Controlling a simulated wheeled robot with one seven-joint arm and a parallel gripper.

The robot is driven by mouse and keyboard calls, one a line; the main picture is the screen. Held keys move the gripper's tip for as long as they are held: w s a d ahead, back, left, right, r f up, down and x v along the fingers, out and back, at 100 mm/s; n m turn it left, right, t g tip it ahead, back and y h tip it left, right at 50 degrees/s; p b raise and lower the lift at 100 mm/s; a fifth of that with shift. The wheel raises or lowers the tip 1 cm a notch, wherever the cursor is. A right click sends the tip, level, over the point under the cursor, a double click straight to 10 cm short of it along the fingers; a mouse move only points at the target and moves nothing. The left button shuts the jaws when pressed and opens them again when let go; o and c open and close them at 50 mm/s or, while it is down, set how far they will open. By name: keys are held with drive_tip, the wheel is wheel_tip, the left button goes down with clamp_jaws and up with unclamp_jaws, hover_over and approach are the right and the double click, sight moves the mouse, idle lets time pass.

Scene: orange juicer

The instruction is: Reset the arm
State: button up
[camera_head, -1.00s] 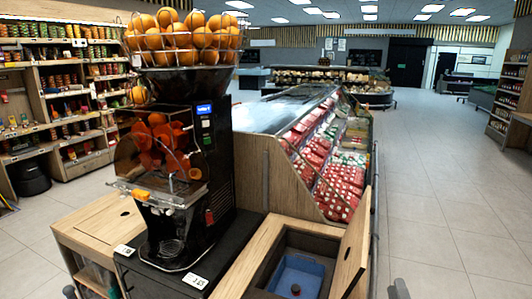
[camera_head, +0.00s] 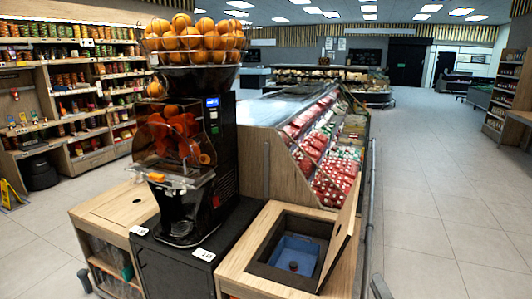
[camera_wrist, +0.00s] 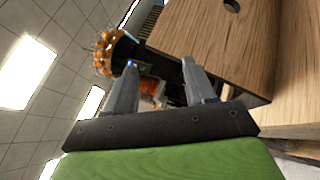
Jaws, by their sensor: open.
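My gripper (camera_wrist: 159,64) shows in the wrist view with its two grey fingers apart and nothing between them. The wrist view is tilted. The orange juicer (camera_head: 212,115) stands in the head view, black, with a heap of oranges (camera_head: 195,40) on top and a clear front cover. In the wrist view the oranges (camera_wrist: 113,52) lie beyond the left finger. I cannot make out my gripper in the head view.
The juicer stands on a black-topped cabinet (camera_head: 172,254) beside wooden cabinets. An open hatch with a blue bin (camera_head: 295,255) is to its right. Packed produce cases (camera_head: 325,150) stand behind. Wooden boards (camera_wrist: 215,30) fill the wrist view's upper right. The tiled floor at right is clear.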

drive_tip(key=s+a+r+n+g+y, duration=0.1)
drive_tip(key=s+a+n+g+y, duration=0.1)
drive_tip(key=a+n+g+y, duration=0.6)
drive_tip(key=s+a+n+g+y, duration=0.15)
drive_tip(key=a+n+g, duration=0.25)
drive_tip(key=a+n, duration=0.7)
drive_tip(key=s+a+n+g+h+p, duration=0.1)
drive_tip(key=s+a+n+g+h, duration=0.4)
drive_tip(key=s+n+g, duration=0.5)
drive_tip(key=s+d+r+n+t+h+p, duration=0.1)
drive_tip(key=s+d+r+n+t+h, duration=0.2)
drive_tip(key=s+r+n, duration=0.6)
drive_tip(key=s+d+r+n+t+h+p, duration=0.1)
drive_tip(key=s+d+r+n+h, duration=0.3)
drive_tip(key=s+r+n, duration=0.5)
drive_tip(key=s+t+h, duration=0.1)
drive_tip(key=s+h, duration=0.1)
drive_tip(key=s, duration=0.1)
drive_tip(key=shift+s+d+r+n+t, duration=0.15)
drive_tip(key=shift+d+r+n+t, duration=0.1)
drive_tip(key=shift+d+n+t, duration=0.15)
